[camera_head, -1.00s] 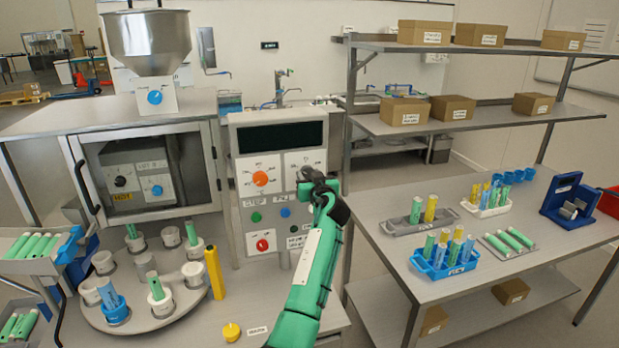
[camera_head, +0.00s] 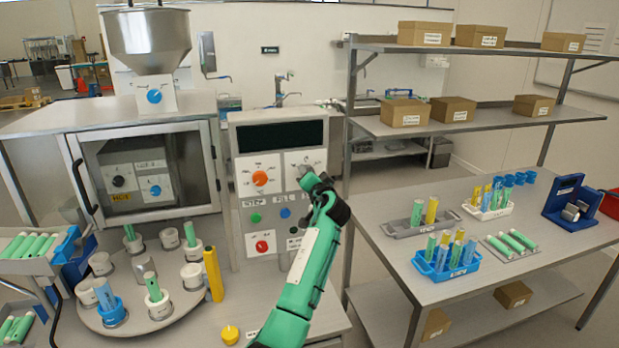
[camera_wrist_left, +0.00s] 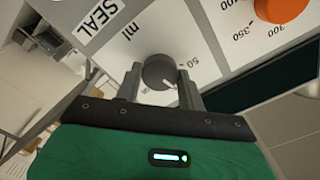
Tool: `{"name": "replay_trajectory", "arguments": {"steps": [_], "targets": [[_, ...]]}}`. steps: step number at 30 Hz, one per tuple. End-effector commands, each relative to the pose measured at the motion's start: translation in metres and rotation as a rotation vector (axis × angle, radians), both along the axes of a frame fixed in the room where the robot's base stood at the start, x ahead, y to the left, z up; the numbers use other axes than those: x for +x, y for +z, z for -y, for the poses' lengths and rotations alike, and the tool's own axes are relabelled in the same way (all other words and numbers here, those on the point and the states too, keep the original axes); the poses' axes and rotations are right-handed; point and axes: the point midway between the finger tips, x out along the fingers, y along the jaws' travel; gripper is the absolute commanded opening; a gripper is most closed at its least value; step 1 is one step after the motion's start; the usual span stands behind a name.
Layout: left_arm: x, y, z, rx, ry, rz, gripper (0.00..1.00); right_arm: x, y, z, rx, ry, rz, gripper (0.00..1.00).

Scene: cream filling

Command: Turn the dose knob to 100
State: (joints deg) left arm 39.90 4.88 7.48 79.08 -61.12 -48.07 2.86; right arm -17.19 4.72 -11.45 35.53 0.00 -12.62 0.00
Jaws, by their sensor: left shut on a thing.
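The dose knob (camera_wrist_left: 158,70) is a dark grey round knob with a white pointer mark, on a white panel marked "ml" and "50". In the left wrist view the panel appears turned over, and the pointer mark slants toward the lower right. My left gripper (camera_wrist_left: 159,86) is shut on the knob, one finger on each side. In the head view my left gripper (camera_head: 307,180) is at the white dial plate (camera_head: 293,162), right of the orange knob (camera_head: 260,179). Much of the dial's scale is hidden there. My right gripper is not in view.
A shelf table (camera_head: 385,218) with tube racks stands right.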

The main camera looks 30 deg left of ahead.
Motion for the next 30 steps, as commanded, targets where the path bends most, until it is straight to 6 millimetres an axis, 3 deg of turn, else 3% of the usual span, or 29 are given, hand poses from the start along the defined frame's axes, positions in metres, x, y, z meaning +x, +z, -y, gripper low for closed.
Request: {"name": "replay_trajectory", "arguments": {"steps": [30], "targets": [[0.000,0.003,0.000,0.624,-0.001,-0.731,0.17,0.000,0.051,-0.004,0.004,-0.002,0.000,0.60]]}}
